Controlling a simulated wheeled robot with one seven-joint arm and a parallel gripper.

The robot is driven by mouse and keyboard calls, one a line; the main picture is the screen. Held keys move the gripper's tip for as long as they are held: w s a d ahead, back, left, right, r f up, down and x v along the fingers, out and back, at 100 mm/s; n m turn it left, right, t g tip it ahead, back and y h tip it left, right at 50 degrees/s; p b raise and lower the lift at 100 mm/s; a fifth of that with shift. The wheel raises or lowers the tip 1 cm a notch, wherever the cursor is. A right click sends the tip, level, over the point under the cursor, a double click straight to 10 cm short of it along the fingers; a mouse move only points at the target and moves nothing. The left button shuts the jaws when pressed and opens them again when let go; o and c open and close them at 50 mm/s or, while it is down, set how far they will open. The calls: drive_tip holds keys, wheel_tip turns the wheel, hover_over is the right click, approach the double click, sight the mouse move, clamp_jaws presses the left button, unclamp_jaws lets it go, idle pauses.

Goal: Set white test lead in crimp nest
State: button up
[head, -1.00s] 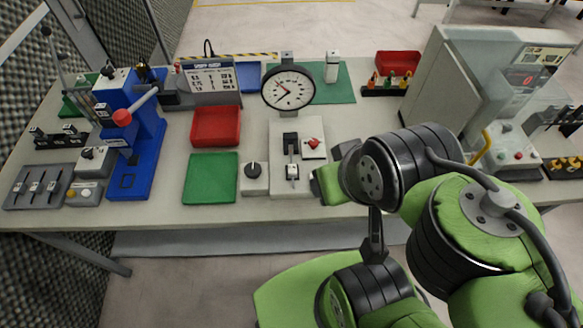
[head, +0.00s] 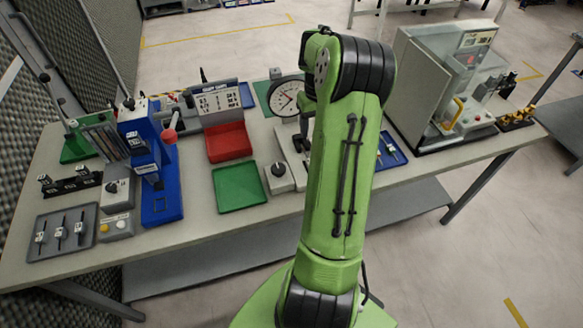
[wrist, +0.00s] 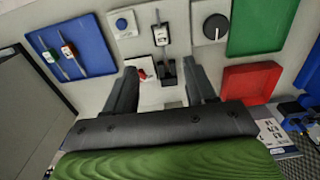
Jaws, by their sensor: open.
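My gripper (wrist: 161,70) is open and empty in the wrist view, its fingers on either side of a small black post on the pale gauge stand. In the head view my arm hides it. A lead with a whitish body (wrist: 47,57) lies on the blue tray (wrist: 85,30), beside a lead with a red body (wrist: 68,50). Both are left of my gripper and apart from it. The blue tray also shows in the head view (head: 401,157), partly behind my arm. A blue press (head: 160,205) stands at the left. I cannot tell which fixture is the crimp nest.
A grey tray (head: 48,254) with several leads lies at the bench's front left. A dial gauge (head: 283,97) stands behind my arm. A red bin (head: 228,143), green mat (head: 240,186) and knob box (head: 279,178) are left of it. A large grey machine (head: 420,75) stands right.

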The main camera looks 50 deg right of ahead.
wheel_tip(320, 180, down, 15)
drive_tip(key=shift+w+f+b, duration=0.1)
drive_tip(key=shift+b, duration=0.2)
clamp_jaws()
